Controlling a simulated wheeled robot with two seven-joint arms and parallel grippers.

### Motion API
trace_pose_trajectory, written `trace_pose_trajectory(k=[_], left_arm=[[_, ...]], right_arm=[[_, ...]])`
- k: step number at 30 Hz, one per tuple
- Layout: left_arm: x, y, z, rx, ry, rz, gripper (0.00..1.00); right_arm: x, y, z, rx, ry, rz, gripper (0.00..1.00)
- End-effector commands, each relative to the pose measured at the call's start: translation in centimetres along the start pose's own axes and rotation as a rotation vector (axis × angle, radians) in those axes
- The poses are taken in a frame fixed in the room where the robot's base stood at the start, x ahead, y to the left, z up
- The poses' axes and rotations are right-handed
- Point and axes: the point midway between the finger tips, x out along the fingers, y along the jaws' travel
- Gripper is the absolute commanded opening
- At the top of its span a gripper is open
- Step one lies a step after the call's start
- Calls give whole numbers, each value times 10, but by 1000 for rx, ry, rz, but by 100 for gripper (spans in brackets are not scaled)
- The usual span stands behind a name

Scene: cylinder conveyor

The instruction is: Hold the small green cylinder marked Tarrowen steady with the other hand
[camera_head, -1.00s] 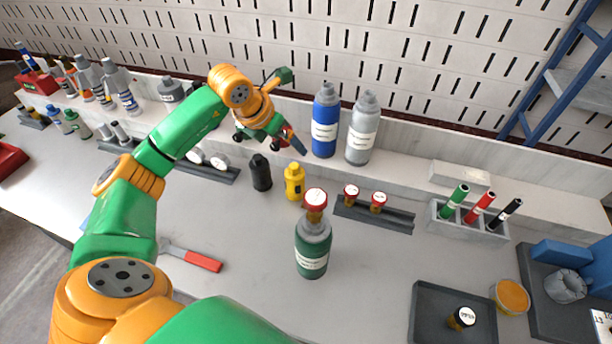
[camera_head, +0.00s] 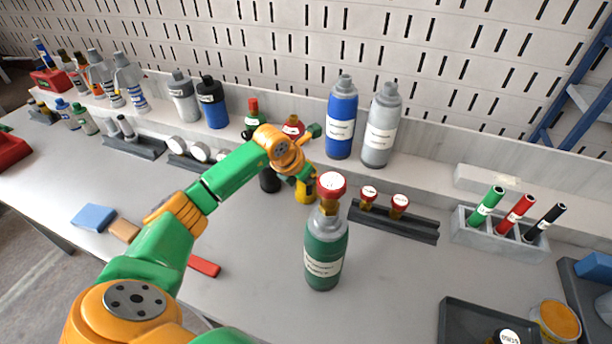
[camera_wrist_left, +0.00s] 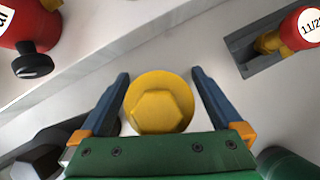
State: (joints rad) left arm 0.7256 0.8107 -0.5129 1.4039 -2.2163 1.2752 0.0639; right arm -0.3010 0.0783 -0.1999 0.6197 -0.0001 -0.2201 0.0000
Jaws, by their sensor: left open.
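A green cylinder (camera_head: 325,260) with a grey shoulder and white label stands upright on the bench. Its label is too small to read. Part of a dark green body, likely this cylinder, shows at the lower right of the left wrist view (camera_wrist_left: 287,161). My right gripper is not in view.
Blue (camera_head: 341,118) and grey (camera_head: 381,125) bottles stand on the ledge behind.

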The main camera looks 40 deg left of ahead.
Motion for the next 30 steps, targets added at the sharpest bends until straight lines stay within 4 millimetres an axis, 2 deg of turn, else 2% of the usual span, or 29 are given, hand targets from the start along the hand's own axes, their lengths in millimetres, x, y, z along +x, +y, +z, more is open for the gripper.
trace_pose_trajectory(k=[1, 9, 11, 19, 23, 25, 30], left_arm=[[0, 0, 0, 0, 0, 0, 92], [0, 0, 0, -1, 0, 0, 19], [0, 0, 0, -1, -1, 0, 7], [-3, 0, 2, -1, -3, 0, 6], [-16, 0, 10, 1, -5, 1, 6], [-32, 0, 16, 1, -7, 3, 6], [-89, -14, 7, 4, -7, 4, 6]], right_arm=[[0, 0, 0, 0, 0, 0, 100], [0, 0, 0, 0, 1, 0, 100], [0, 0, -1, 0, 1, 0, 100], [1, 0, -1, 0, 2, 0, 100], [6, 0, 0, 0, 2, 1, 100], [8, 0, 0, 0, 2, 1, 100], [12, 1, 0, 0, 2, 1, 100]])
